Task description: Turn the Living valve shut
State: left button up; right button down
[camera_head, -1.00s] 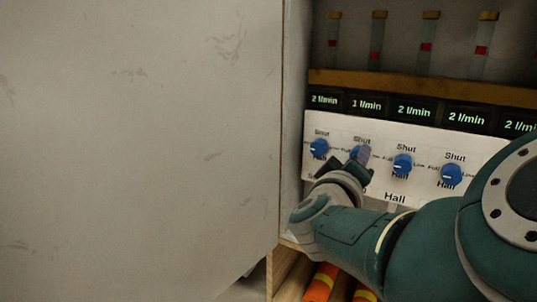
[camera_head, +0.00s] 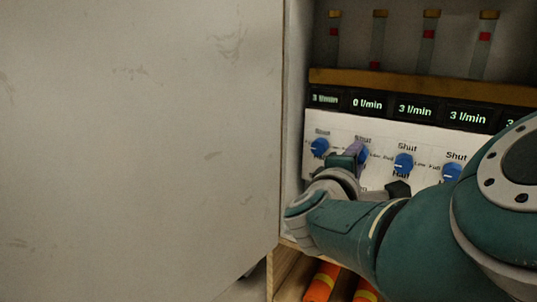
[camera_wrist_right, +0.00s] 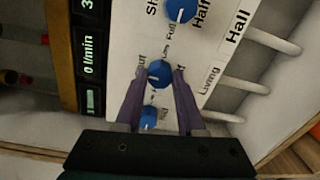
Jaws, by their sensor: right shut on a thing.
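The Living valve is a blue knob (camera_wrist_right: 160,73) on a white panel, with the label "Living" beside it in the right wrist view. My right gripper (camera_wrist_right: 159,80) has its two purple fingers on either side of this knob and is shut on it. In the head view the gripper (camera_head: 354,152) largely hides the knob, second from the left. The display in line with it (camera_head: 367,105) reads 0 l/min. The exact pointer direction of the knob is hard to make out. My left gripper is out of view.
Other blue knobs stand close on both sides, one at left (camera_head: 320,146) and one at right (camera_head: 403,162). Neighbouring displays read 3 l/min. Glass tubes with red floats (camera_head: 428,35) stand above. A large pale panel (camera_head: 140,130) fills the left.

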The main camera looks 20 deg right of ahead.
jog(key=shift+n, duration=0.3)
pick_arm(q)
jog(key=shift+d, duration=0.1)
pick_arm(e)
jog(key=c, duration=0.5)
grip_release()
